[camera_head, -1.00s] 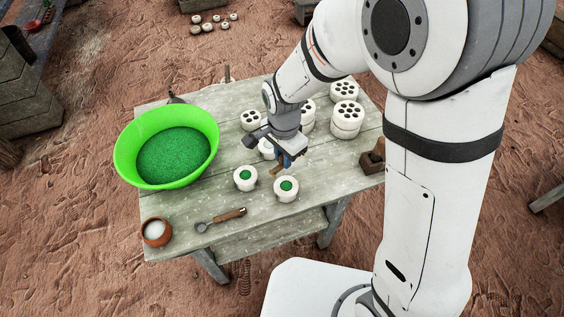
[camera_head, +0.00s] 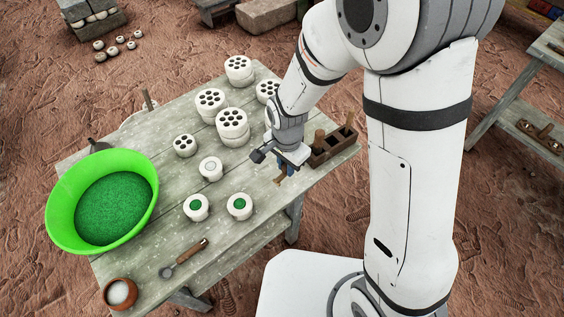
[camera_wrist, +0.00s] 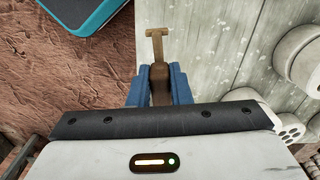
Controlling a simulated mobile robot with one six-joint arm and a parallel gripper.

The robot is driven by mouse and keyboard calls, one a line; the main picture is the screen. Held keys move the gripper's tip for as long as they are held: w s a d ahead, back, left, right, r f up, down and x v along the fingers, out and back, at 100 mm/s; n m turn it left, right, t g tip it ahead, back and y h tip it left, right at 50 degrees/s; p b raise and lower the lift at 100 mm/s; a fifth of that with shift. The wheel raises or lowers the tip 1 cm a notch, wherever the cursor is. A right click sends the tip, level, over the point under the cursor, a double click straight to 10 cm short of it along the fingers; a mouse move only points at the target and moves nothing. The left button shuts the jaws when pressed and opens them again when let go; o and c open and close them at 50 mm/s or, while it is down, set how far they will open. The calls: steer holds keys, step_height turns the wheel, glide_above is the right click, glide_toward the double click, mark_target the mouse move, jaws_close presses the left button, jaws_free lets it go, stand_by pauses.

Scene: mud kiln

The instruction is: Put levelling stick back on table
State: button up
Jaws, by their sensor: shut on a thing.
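The levelling stick (camera_wrist: 157,48), brown wood with a short T-shaped end, is held between the blue fingers of my gripper (camera_wrist: 159,88) in the wrist view. In the head view my gripper (camera_head: 285,169) is over the right part of the grey wooden table (camera_head: 265,195), close to its front right edge. A small brown bit of the stick (camera_head: 279,180) shows below the fingers there. In the wrist view the stick lines up with the table edge, with earth to its left. I cannot tell whether it touches the table top.
A wooden box with compartments (camera_head: 333,146) stands close by my gripper at the right end. Several white perforated moulds (camera_head: 232,122) stand behind. Two white cups with green filling (camera_head: 239,206), a spoon (camera_head: 184,258) and a green basin (camera_head: 58,190) are left. The table's front middle is clear.

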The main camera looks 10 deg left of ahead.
steer(key=shift+a+f+b, duration=0.1)
steer(key=shift+f+b, duration=2.55)
steer(key=shift+f, duration=1.15)
steer(key=shift+f, duration=0.2)
steer(key=o, duration=1.5)
steer(key=shift+r, duration=0.2)
steer(key=shift+s+r+p, duration=0.1)
steer(key=shift+r+p, duration=1.85)
steer(key=shift+r, duration=0.9)
